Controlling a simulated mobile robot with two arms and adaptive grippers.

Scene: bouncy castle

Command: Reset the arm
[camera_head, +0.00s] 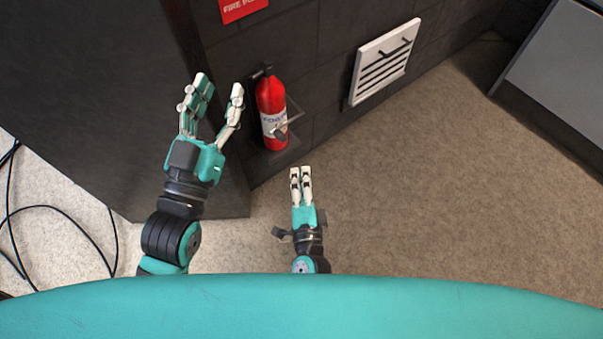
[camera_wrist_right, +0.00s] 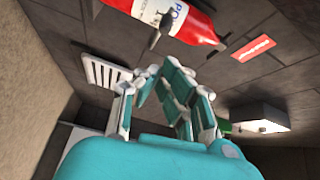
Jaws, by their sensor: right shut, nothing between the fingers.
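My left gripper (camera_head: 219,90) is raised in the left half of the head view, its fingers spread with nothing between them. My right gripper (camera_head: 301,171) is lower and further right, over the carpet, its two fingers side by side and shut on nothing. In the right wrist view the fingers of the right gripper (camera_wrist_right: 168,75) point away from the camera. No object of the task shows in either gripper.
A red fire extinguisher (camera_head: 270,105) hangs on the dark block wall, right of my left gripper. A white vent (camera_head: 384,62) and a red sign (camera_head: 242,8) are on that wall. Black cables (camera_head: 60,212) lie at left. Carpet (camera_head: 430,190) is clear at right.

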